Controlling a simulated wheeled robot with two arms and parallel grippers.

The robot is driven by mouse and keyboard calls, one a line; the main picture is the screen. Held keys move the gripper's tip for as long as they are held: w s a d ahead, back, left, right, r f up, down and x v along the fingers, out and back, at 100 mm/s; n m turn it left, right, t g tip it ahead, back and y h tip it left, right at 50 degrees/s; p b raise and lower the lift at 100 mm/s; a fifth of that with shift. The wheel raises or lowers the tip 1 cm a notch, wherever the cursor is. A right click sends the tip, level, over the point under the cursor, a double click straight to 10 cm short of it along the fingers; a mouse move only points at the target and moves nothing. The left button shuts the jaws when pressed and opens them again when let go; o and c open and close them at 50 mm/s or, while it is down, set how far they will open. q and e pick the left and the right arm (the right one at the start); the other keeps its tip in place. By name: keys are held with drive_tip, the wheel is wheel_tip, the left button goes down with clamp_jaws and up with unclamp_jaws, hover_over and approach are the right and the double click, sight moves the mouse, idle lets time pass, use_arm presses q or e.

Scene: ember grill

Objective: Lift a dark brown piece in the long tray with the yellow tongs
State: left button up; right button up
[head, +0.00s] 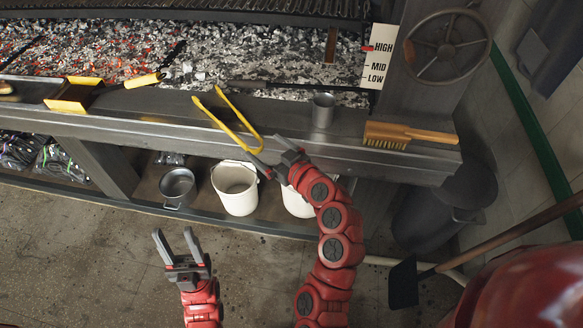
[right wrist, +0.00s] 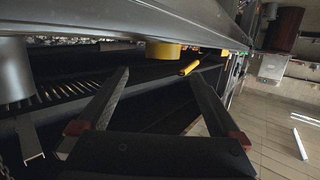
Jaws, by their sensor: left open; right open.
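The yellow tongs (head: 232,122) lie across the front ledge in the head view, legs spread toward the embers and bend toward me. My right gripper (head: 266,148) is open at the bend end; I cannot tell whether it touches. In the right wrist view, a yellow piece (right wrist: 163,50) shows beyond the open fingers (right wrist: 158,75); I cannot tell whether it is the tongs. A dark brown piece (head: 331,44) lies at the right of the long ember tray (head: 270,88); another dark piece (head: 173,53) lies left of it. My left gripper (head: 177,243) is open and empty above the floor.
Below are a white bucket (head: 235,188) and a pot (head: 178,187). A height sign (head: 379,58) stands at the tray's right end.

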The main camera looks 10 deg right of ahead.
drive_tip(key=p+v, duration=0.4)
drive_tip(key=v, duration=0.6)
drive_tip(key=shift+p, duration=0.35)
